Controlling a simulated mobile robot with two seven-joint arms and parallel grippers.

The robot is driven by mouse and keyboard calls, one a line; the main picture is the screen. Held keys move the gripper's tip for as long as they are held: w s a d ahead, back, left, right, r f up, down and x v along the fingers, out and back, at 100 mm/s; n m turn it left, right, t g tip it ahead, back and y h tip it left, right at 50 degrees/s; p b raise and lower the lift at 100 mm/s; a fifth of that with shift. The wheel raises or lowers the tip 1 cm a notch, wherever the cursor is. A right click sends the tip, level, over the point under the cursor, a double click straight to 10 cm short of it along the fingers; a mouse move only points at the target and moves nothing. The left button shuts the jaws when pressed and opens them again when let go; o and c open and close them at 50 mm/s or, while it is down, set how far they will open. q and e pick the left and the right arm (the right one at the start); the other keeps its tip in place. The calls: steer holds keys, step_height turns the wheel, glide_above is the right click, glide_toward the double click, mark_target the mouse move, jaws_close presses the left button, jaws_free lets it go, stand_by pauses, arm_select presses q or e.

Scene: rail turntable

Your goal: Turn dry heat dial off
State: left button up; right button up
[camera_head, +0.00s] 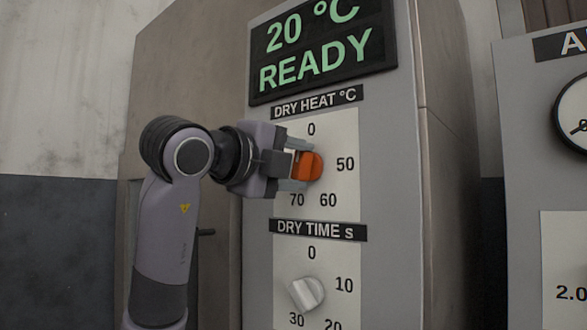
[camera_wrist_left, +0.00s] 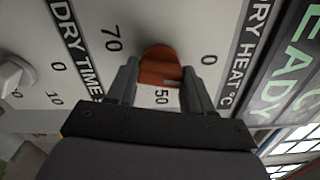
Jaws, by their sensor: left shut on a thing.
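The orange dry heat dial (camera_head: 309,166) is on the upper part of the grey cabinet's front, under the DRY HEAT °C label (camera_head: 317,102). The marks 0, 50, 60 and 70 show around it. My left gripper (camera_head: 300,166) reaches in from the left and is shut on the dial, one finger above and one below. In the left wrist view the dial (camera_wrist_left: 158,68) sits between the two fingertips (camera_wrist_left: 160,82). The gripper partly hides the dial's left side, and I cannot tell which mark its pointer faces. The display (camera_head: 322,50) reads 20 °C READY.
A white dry time dial (camera_head: 307,293) sits lower on the same panel, and it shows at the left wrist view's left edge (camera_wrist_left: 14,75). A second grey cabinet (camera_head: 520,200) with a round gauge (camera_head: 575,115) stands at the right, across a gap.

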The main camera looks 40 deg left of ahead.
arm_select(q)
steer(key=shift+r+n, duration=0.15)
steer(key=shift+n, duration=1.05)
steer(key=shift+a, duration=0.1)
steer(key=o, duration=1)
steer(key=shift+o, duration=0.2)
steer(key=shift+w, duration=0.15)
steer(key=shift+s, duration=0.2)
